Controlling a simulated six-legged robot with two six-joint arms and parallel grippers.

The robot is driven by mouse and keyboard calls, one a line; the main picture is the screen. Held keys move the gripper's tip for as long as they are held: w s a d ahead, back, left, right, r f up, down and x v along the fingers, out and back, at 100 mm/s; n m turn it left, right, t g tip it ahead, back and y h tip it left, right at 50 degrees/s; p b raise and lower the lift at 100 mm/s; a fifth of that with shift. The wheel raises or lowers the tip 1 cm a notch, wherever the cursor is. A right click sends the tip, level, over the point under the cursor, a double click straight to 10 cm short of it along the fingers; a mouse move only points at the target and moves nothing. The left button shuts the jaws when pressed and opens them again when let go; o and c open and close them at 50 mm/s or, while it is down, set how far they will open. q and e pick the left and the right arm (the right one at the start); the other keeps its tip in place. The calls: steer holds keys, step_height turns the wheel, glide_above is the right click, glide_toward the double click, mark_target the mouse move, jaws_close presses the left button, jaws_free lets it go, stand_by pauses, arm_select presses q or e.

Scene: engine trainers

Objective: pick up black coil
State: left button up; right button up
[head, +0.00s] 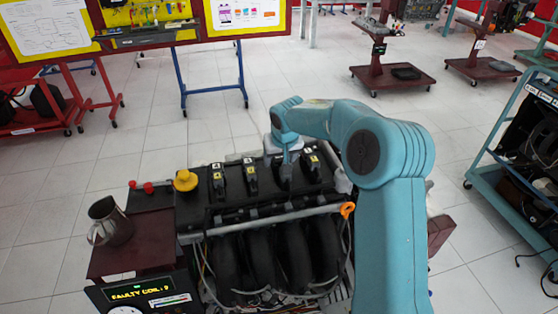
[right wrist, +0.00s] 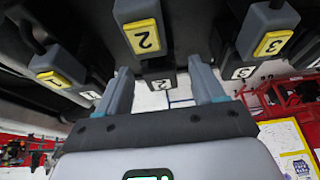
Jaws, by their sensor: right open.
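Several black coils stand in a row on the engine top. In the head view, one coil (head: 217,181) is at the left of the row, another (head: 249,175) is beside it, and one (head: 312,164) is at the right. My right gripper (head: 284,160) is over the row between the last two and partly hides the coil there. In the right wrist view, a coil with a yellow 2 label (right wrist: 138,20) is just beyond the open, empty fingers of my right gripper (right wrist: 163,82). Coils labelled 1 (right wrist: 58,68) and 3 (right wrist: 266,28) flank it. My left gripper is not in view.
A dark red stand (head: 135,252) with a metal jug (head: 110,222) and a "FAULTY COIL" display (head: 140,291) is left of the engine. A yellow cap (head: 186,180) is on the engine's left end. A teal cart (head: 490,180) stands at the right.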

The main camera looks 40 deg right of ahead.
steer(key=c, duration=1.2)
steer(key=shift+c, duration=0.2)
steer(key=shift+r, duration=0.15)
